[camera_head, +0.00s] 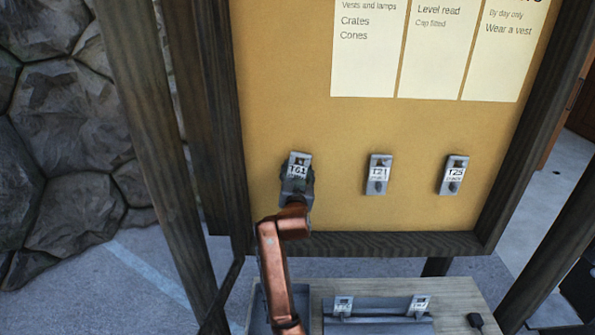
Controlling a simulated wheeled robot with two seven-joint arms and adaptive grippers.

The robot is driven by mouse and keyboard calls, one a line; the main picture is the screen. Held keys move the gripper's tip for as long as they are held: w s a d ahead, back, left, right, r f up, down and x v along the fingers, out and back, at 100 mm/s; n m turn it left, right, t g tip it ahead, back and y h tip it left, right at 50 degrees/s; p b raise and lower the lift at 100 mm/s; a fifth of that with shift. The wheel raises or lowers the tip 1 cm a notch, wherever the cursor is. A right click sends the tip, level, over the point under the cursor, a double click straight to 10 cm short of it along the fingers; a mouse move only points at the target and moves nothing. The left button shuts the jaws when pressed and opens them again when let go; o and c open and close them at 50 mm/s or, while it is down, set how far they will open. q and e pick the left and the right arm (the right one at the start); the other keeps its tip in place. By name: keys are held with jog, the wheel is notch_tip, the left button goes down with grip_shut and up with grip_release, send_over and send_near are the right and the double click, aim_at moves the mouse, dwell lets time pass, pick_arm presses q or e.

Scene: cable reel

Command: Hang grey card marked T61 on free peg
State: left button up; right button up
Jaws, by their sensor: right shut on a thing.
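The grey card marked T61 (298,168) is upright against the tan board at the left end of a row of cards. My right gripper (297,182) is shut on the lower part of this card, at the end of my copper-coloured arm. The peg behind the card is hidden, so I cannot tell whether the card hangs on it. Two other grey cards, T21 (378,175) and one that seems to read T25 (453,176), hang on the board to the right. My left gripper is not in view.
The tan board (345,215) has a dark wooden frame (380,244) and cream notices (365,70) above. Below is a bench (455,300) with a grey rack (375,318) holding two small cards and a dark item (475,320). A stone wall (60,150) stands left.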

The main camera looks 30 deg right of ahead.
aim_at(298, 137)
jog(key=o, duration=1.3)
notch_tip(298, 137, up, 10)
